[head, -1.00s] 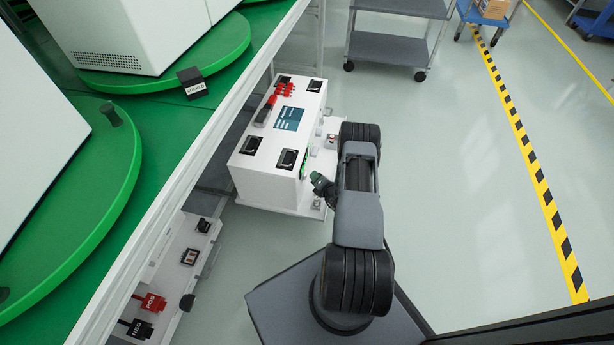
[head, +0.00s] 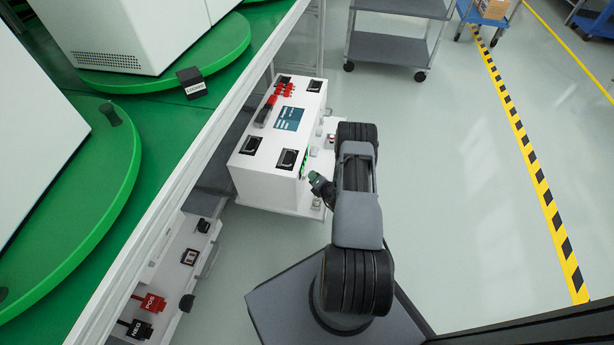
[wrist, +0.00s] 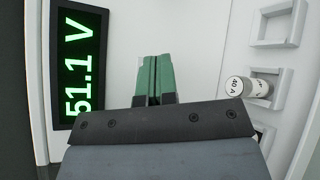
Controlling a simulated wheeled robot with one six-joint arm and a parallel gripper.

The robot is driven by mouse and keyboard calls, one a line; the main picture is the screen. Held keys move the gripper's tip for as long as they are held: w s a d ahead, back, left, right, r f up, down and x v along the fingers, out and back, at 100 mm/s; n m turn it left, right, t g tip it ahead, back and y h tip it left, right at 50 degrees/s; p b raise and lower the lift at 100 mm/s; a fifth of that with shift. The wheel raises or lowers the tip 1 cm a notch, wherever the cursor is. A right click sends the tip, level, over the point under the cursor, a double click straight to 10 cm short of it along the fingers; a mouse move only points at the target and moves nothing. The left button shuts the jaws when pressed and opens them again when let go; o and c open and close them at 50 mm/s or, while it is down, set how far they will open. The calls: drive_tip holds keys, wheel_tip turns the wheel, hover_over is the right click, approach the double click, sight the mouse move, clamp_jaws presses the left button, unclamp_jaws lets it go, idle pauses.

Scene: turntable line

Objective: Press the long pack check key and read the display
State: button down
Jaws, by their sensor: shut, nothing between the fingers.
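The white pack unit (head: 262,175) stands on the floor beside the green line. Its lit display (wrist: 82,62) reads "51.1 V" in green, turned sideways in the wrist view; only a green sliver of it (head: 306,160) shows in the head view. My gripper (wrist: 152,62) has its green fingers shut and empty, pointing at the white panel to the right of the display. A pale edge shows just around the fingertips. The check key is not clearly visible, and I cannot tell whether the fingers touch it. In the head view my gripper (head: 316,178) is beside the unit's right face.
A white cylinder marked "40 A" (wrist: 238,86) sits right of my fingers, near empty square frames (wrist: 278,24). The unit's top has a blue screen (head: 289,118) and black sockets. A grey cart (head: 385,48) stands behind.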

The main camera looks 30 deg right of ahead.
drive_tip(key=shift+w+a, duration=0.2)
drive_tip(key=shift+s+d, duration=0.1)
idle(0.4)
drive_tip(key=shift+s+d, duration=0.55)
drive_tip(key=shift+s+d, duration=1.75)
drive_tip(key=shift+d, duration=0.05)
